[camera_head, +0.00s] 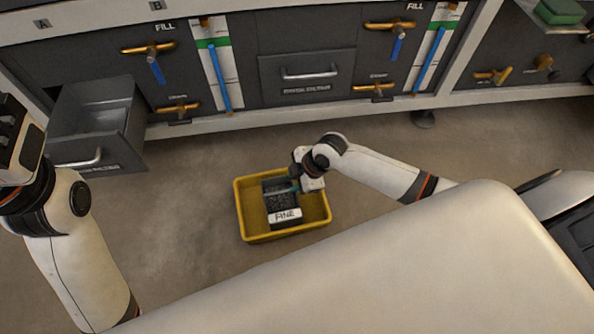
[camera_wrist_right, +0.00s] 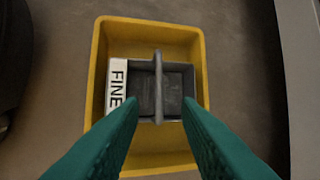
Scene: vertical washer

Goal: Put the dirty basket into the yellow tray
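The dark grey basket (camera_head: 281,204) with a white "FINE" label is inside the yellow tray (camera_head: 243,213) on the floor. In the right wrist view the basket (camera_wrist_right: 174,108) has a grey handle bar across its middle, and the tray's rim (camera_wrist_right: 98,70) surrounds it. My right gripper (camera_head: 287,184) is over the basket. Its teal fingers (camera_wrist_right: 160,103) are apart, one on each side of the handle in the picture, with gaps showing, so it is open and empty. My left gripper (camera_head: 14,135) is at the far left edge, away from the tray; its fingers are not clear.
A grey cabinet row runs along the back, with an open drawer (camera_head: 101,122) at left and a closed drawer (camera_head: 308,78) in the middle. Brass valves and blue-marked gauges sit on its front. A green block (camera_head: 560,11) is at upper right. Floor left of the tray is clear.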

